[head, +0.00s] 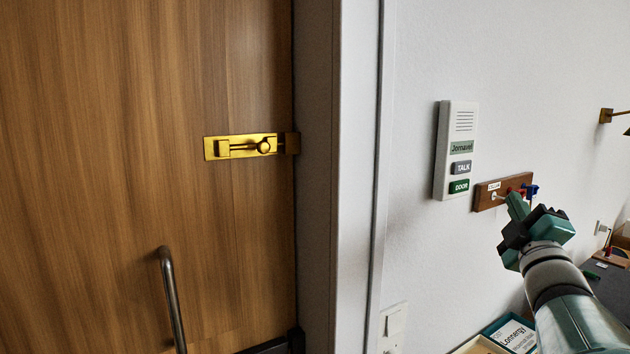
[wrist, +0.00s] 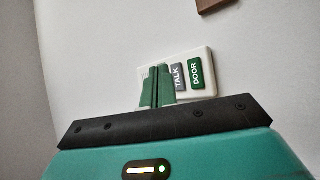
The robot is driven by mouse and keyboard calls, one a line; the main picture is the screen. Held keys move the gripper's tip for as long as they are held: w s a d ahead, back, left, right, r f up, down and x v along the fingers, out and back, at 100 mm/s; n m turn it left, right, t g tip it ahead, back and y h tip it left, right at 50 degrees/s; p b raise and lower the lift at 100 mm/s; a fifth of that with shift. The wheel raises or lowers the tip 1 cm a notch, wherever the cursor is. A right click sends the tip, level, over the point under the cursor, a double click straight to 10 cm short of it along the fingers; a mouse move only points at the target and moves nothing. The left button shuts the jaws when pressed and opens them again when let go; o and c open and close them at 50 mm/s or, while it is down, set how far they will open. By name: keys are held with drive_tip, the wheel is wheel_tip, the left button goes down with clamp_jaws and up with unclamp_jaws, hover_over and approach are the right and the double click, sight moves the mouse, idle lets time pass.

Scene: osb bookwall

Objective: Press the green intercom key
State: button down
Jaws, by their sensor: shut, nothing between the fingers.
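The white intercom panel (head: 442,150) is on the wall right of the door frame, with a grey TALK key (head: 460,167) and, below it, the green DOOR key (head: 459,187). My gripper (head: 511,197) is shut and empty, to the right of and slightly below the intercom in the head view. In the wrist view the panel (wrist: 210,62) appears turned on its side. There my shut fingers (wrist: 158,70) cover part of it, left of the TALK key (wrist: 178,77) and the green key (wrist: 196,74). I cannot tell the gap between fingertips and panel.
A brown key rack (head: 482,197) with hanging items is right of the intercom, partly behind my gripper. A wooden door (head: 130,180) with a brass bolt (head: 240,147) stands left. A light switch (head: 393,325) and books (head: 512,335) are below.

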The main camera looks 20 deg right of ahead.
approach(466, 181)
drive_tip(key=shift+s+d+r+x, duration=0.1)
drive_tip(key=shift+x, duration=0.7)
drive_tip(key=shift+s+d+r+x, duration=0.1)
drive_tip(key=shift+s+x, duration=0.05)
drive_tip(key=shift+x, duration=0.7)
drive_tip(key=shift+s+d+x, duration=0.1)
drive_tip(key=shift+d+x, duration=0.05)
drive_tip(key=shift+x, duration=0.65)
drive_tip(key=shift+w, duration=0.1)
drive_tip(key=shift+w, duration=0.3)
drive_tip(key=shift+w+a, duration=0.1)
drive_tip(key=shift+w, duration=0.35)
idle(0.5)
drive_tip(key=shift+s, duration=0.85)
drive_tip(key=shift+s, duration=0.1)
drive_tip(key=shift+s+d, duration=0.15)
drive_tip(key=shift+s, duration=1.05)
drive_tip(key=shift+s+d, duration=0.15)
drive_tip(key=shift+s, duration=1.05)
